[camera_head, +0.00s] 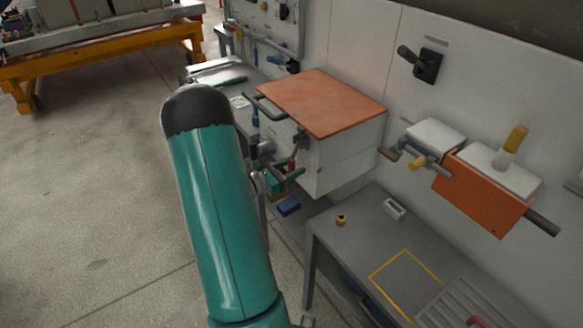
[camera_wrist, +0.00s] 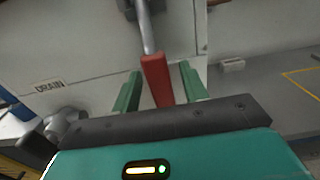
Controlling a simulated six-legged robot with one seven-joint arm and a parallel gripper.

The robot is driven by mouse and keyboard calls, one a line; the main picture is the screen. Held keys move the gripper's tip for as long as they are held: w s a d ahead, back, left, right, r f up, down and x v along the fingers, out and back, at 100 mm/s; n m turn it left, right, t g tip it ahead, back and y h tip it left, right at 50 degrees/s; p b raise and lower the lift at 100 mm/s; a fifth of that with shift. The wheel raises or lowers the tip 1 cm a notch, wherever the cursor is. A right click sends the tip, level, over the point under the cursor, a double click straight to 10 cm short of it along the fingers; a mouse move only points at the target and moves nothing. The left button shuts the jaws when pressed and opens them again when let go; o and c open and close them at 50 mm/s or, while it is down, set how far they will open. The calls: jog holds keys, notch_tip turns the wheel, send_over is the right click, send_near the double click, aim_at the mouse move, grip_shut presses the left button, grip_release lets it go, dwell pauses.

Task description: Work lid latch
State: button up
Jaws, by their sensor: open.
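A pale box (camera_head: 345,160) with an orange lid (camera_head: 320,102) stands at the wall, its lid lying flat on top. On its front, a latch lever hangs down: a metal rod (camera_wrist: 146,32) ending in a red grip (camera_wrist: 156,80). My gripper (camera_wrist: 161,88) is open, with one green finger on either side of the red grip in the wrist view. Gaps show on both sides of the grip, and I cannot tell how deep it sits between the fingers. In the head view my gripper (camera_head: 285,175) is small and partly hidden by my arm.
A dark lid handle (camera_head: 265,106) juts from the lid's left edge. A valve-like fitting (camera_wrist: 62,125) sits below the DRAIN label (camera_wrist: 50,86). A grey bench (camera_head: 350,255) with a yellow outline stands at right. Open floor (camera_head: 100,200) lies to the left.

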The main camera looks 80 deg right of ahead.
jog(key=shift+c, duration=0.2)
grip_shut()
